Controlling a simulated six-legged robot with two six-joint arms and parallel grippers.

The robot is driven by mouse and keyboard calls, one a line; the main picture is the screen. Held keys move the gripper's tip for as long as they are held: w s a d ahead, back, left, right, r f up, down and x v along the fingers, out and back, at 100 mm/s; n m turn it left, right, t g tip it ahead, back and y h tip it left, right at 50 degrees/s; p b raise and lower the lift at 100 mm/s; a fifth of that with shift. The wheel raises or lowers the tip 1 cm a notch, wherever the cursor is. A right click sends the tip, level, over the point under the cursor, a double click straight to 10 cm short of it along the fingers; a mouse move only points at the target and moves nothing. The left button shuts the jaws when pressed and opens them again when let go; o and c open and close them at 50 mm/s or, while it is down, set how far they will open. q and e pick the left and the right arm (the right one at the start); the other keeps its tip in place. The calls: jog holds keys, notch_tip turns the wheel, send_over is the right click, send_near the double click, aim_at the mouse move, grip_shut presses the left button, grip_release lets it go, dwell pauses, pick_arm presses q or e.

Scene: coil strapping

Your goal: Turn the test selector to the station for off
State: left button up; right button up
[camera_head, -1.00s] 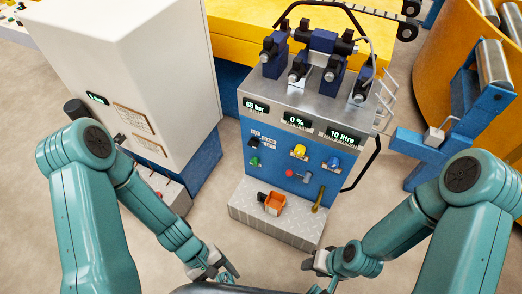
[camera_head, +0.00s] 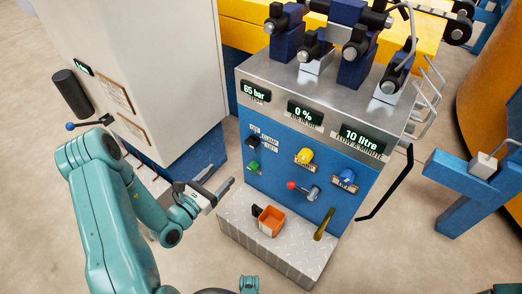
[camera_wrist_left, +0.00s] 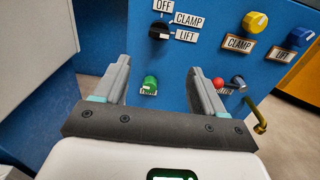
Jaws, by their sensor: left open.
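The test selector (camera_head: 254,143) is a small black knob at the upper left of the blue panel. In the left wrist view the selector (camera_wrist_left: 160,32) has OFF above it, and CLAMP and LIFT labels to its right. Which label its pointer faces is too small to tell. My left gripper (camera_head: 225,190) is open and empty, in front of the panel's left side, below the selector and apart from it. In the left wrist view the gripper (camera_wrist_left: 158,72) has its fingers spread either side of a green button (camera_wrist_left: 149,85). My right gripper is out of view.
Yellow (camera_head: 305,155) and blue (camera_head: 347,176) knobs and a red-tipped lever (camera_head: 305,190) are on the panel's right. A white cabinet (camera_head: 140,60) stands close on the left.

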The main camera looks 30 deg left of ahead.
aim_at(249, 144)
pick_arm(q)
jog(key=w+b, duration=0.1)
jog(key=w, duration=0.3)
jog(key=w+b, duration=0.1)
jog(key=w, duration=0.4)
jog(key=w+d+b, duration=0.1)
jog(key=w, duration=0.4)
jog(key=shift+w+b, duration=0.1)
jog(key=shift+b, duration=0.25)
jog(key=shift+w+r, duration=0.15)
jog(key=shift+w, duration=0.4)
jog(key=c, duration=1.1)
